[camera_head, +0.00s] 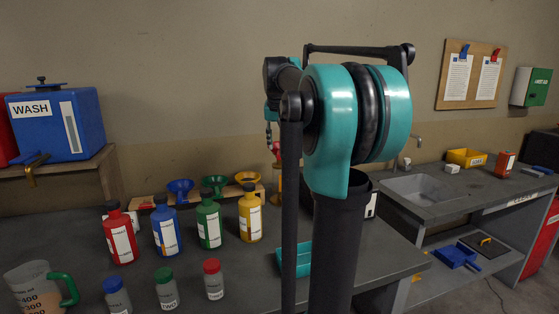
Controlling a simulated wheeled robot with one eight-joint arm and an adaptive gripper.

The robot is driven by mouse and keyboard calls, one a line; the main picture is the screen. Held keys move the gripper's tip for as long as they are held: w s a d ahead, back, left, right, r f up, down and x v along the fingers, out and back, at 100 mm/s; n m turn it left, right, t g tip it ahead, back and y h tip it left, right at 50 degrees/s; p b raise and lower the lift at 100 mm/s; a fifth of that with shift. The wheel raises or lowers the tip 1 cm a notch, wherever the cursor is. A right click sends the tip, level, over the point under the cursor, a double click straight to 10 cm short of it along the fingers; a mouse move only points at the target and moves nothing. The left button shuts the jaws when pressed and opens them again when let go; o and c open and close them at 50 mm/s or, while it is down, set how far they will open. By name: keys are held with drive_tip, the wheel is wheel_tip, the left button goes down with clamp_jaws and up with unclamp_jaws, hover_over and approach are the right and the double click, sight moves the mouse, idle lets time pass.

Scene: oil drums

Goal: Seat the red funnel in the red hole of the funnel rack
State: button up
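The funnel rack (203,198) is a wooden board at the back of the grey bench. A blue funnel (180,187), a green funnel (214,184) and a yellow funnel (247,179) sit in it. The rack's left end shows no funnel and is partly behind bottles; I cannot make out the red hole. A small red thing (276,150) shows beside my dark arm link, perhaps the red funnel, mostly hidden. The end of my arm is largely hidden behind my teal joint, so my gripper's fingers cannot be made out.
Red (120,240), blue (165,238), green (208,228) and yellow (250,220) bottles stand before the rack. Small capped jars (166,290) and a measuring jug (35,290) are nearer. A teal tray (295,262) lies by my arm. A sink (420,188) is at right.

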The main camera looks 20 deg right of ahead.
sight(280, 150)
drive_tip(key=x, duration=0.8)
drive_tip(key=shift+f, duration=0.25)
clamp_jaws()
drive_tip(key=shift+r, duration=0.9)
drive_tip(key=shift+r, duration=2.1)
